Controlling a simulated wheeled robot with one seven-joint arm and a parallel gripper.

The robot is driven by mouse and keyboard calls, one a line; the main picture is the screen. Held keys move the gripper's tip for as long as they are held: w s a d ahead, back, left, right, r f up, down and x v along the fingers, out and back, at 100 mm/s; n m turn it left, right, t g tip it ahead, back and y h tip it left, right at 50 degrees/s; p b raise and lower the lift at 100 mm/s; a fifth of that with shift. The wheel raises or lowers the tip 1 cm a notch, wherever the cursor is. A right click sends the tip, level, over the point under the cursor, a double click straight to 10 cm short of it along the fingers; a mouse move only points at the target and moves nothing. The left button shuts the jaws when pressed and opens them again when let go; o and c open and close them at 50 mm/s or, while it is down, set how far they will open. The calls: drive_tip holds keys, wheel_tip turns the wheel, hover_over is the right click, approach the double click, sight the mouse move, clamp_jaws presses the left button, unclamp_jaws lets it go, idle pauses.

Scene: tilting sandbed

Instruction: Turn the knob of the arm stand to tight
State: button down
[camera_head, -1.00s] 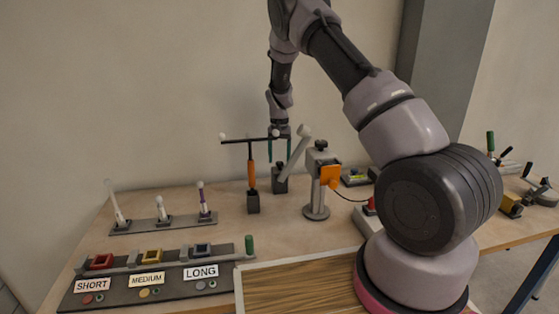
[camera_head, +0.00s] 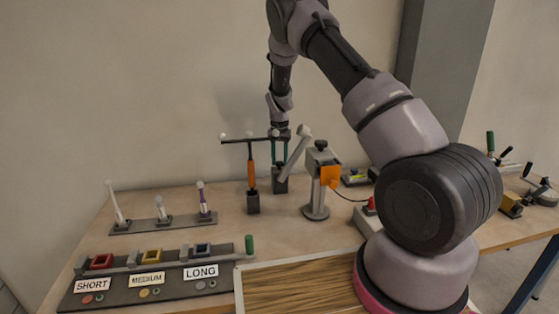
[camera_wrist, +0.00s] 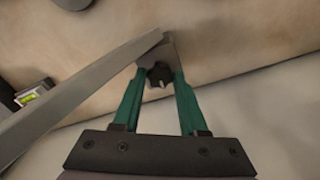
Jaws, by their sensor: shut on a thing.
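The arm stand (camera_head: 280,184) is a dark block on the table with a pale grey arm (camera_head: 295,153) tilted up to the right, ending in a white ball. In the wrist view the grey arm (camera_wrist: 85,95) runs from the stand to the lower left. The stand's knob (camera_wrist: 159,75) is black with a small light mark. My gripper (camera_wrist: 157,76) points down on it, its green fingers shut on the knob's two sides. In the head view my gripper (camera_head: 280,163) is at the stand's top, and the knob is mostly hidden. No tight marking is readable.
A T-shaped stand with an orange handle (camera_head: 251,174) is close on the left. A grey post with an orange box (camera_head: 318,185) is close on the right. SHORT, MEDIUM and LONG trays (camera_head: 158,281) lie at front left. Bare table is in front of the stand.

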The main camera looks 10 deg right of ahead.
drive_tip(key=m, duration=0.5)
drive_tip(key=shift+m, duration=0.3)
drive_tip(key=m, duration=0.4)
drive_tip(key=shift+m, duration=0.3)
drive_tip(key=m, duration=0.5)
drive_tip(key=shift+m, duration=2)
drive_tip(key=shift+c, duration=2.3)
unclamp_jaws()
drive_tip(key=shift+r, duration=0.1)
